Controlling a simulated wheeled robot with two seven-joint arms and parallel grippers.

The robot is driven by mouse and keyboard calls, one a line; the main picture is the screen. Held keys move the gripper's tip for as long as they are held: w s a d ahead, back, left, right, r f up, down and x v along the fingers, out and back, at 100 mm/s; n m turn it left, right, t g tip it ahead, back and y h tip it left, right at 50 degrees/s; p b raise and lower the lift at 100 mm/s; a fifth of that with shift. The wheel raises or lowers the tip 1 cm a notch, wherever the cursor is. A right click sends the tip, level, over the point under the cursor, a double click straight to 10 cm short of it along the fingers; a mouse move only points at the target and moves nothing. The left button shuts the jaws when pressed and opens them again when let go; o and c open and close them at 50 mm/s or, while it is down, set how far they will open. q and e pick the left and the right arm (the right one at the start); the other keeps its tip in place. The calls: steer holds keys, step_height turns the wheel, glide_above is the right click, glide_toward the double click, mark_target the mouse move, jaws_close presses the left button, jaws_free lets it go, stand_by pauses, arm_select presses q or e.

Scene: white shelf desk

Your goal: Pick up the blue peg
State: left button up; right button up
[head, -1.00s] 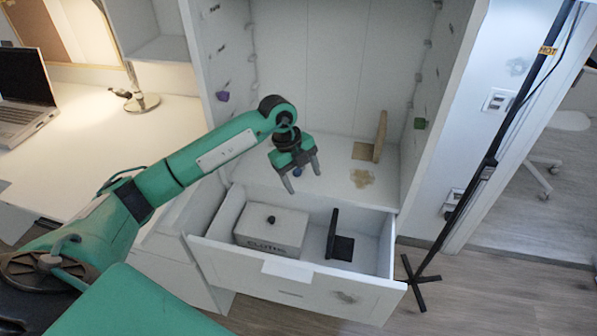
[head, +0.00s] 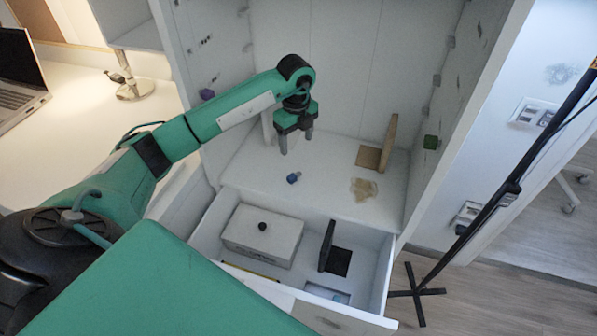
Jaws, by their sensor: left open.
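The small blue peg (head: 293,178) lies on the white shelf floor (head: 325,190), near its front edge, and is fully visible. My left gripper (head: 296,145) hangs above the shelf with its fingers pointing down, open and empty. It shows just above the peg in the picture, apart from it. My right gripper is out of view.
A wooden bookend (head: 388,145) and a beige patch (head: 363,189) are right of the peg. Below, an open drawer (head: 375,275) holds a white box (head: 262,238) and a black bookend (head: 327,245). Purple (head: 207,94) and green (head: 431,142) pieces are on the side walls.

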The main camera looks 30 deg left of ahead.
arm_select(q)
glide_above(296, 174)
step_height(296, 174, down, 7)
steer(key=shift+s+r, duration=0.1)
steer(key=shift+s+f, duration=0.15)
steer(key=shift+f, duration=1.25)
steer(key=shift+s+f, duration=0.1)
steer(key=shift+f, duration=1.25)
steer(key=c, duration=1.1)
steer(key=shift+r, duration=0.1)
